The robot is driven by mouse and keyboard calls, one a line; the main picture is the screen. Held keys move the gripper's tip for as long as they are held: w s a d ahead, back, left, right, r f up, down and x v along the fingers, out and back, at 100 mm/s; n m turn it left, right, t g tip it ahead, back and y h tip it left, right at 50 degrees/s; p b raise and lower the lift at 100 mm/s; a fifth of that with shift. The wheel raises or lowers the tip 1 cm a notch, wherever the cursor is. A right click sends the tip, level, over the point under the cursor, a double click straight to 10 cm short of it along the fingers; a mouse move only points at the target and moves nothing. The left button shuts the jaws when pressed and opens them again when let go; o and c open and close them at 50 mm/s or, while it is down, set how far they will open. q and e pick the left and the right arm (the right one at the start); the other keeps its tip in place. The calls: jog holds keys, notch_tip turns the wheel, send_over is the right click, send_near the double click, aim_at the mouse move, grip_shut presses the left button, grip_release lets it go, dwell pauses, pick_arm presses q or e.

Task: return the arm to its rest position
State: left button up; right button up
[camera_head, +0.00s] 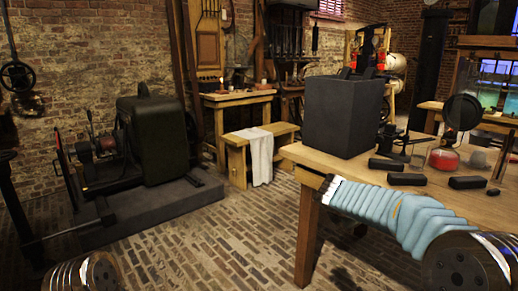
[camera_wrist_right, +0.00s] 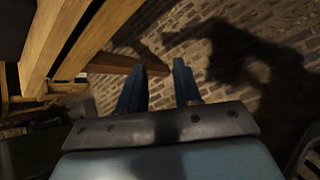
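A large dark grey box-shaped jar (camera_head: 342,117) stands upright at the back left of the wooden table (camera_head: 316,158), with dark pieces showing at its top. Several black blocks (camera_head: 407,179) lie on the tabletop to its right. My right arm crosses the front of the table in the head view, and its gripper cannot be made out there. In the right wrist view my right gripper (camera_wrist_right: 157,76) has its two blue fingers apart with nothing between them. Brick floor and wooden beams lie beyond the fingers. My left gripper is not in view.
A glass vessel with red contents (camera_head: 444,160) stands among the table's objects. A bench with a white cloth (camera_head: 260,155) and a dark green machine (camera_head: 150,138) stand on the left. The brick floor (camera_head: 215,240) between the machine and table is clear. Wooden beams (camera_wrist_right: 75,35) are close to the right gripper.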

jog(key=s+a+f+m+g+y, duration=0.25)
jog(key=s+a+f, duration=0.2)
jog(key=f, duration=0.55)
jog(key=s+a+f+m+g+y, duration=0.1)
jog(key=s+a+f+m+y, duration=0.3)
jog(key=f, duration=0.6)
jog(key=s+a+f+m+g+y, duration=0.15)
jog(key=s+f, duration=0.35)
jog(key=f, duration=0.6)
jog(key=s+a+f+m, duration=0.1)
jog(key=s+f+m, duration=0.2)
jog(key=s+m, duration=0.2)
jog(key=s+a+f+m+g+y, duration=0.1)
jog(key=s+f+m, duration=0.3)
jog(key=s, duration=0.5)
jog(key=s+a+f+m+y, duration=0.1)
jog(key=s+a+f+m, duration=0.2)
jog(key=s+m, duration=0.2)
jog(key=shift+s+f+m+g, duration=0.25)
jog(key=shift+s+m+g, duration=0.05)
jog(key=shift+s, duration=0.8)
